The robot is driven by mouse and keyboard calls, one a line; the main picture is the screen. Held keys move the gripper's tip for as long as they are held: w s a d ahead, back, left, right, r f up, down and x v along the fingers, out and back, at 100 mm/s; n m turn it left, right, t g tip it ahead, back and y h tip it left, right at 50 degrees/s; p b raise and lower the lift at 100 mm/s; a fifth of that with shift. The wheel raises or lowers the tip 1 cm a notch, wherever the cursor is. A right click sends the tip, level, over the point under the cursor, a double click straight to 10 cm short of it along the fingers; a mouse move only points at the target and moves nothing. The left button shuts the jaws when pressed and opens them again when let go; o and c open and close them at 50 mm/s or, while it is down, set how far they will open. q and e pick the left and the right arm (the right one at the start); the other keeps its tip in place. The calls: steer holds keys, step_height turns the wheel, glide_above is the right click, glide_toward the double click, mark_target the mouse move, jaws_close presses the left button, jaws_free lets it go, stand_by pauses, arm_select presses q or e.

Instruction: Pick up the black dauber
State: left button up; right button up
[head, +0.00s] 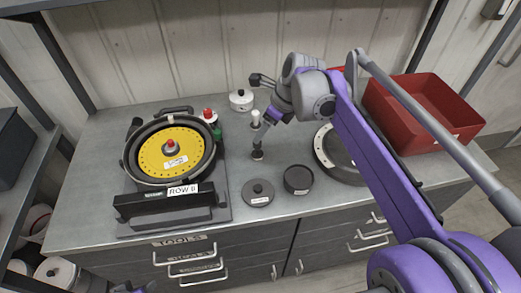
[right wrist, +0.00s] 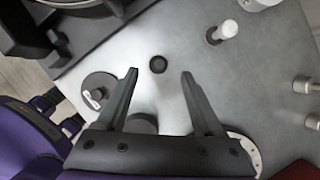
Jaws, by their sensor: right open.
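The black dauber (head: 258,151) stands upright on the grey bench top, in front of a white-topped dauber (head: 255,119). In the right wrist view, the black dauber (right wrist: 158,64) shows from above as a small dark round top. My right gripper (head: 259,100) is open and empty. In the wrist view its fingertips (right wrist: 160,72) appear on either side of the black dauber, with clear gaps and no visible contact. The height between them is hard to judge. A small part of my left arm and gripper (head: 130,287) shows at the bottom edge; its jaws are unclear.
A seed meter with a yellow disc (head: 188,140) stands at left. A black lid (head: 258,192) and an open black cup (head: 298,179) lie in front of the dauber. A large dark disc (head: 327,157) and a red bin (head: 430,95) are at right. A white canister (head: 241,99) stands behind.

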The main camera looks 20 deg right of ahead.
mark_target(254, 147)
steer(key=x, duration=1)
steer(key=shift+s+f, duration=0.1)
steer(key=shift+f, duration=0.15)
jaws_close()
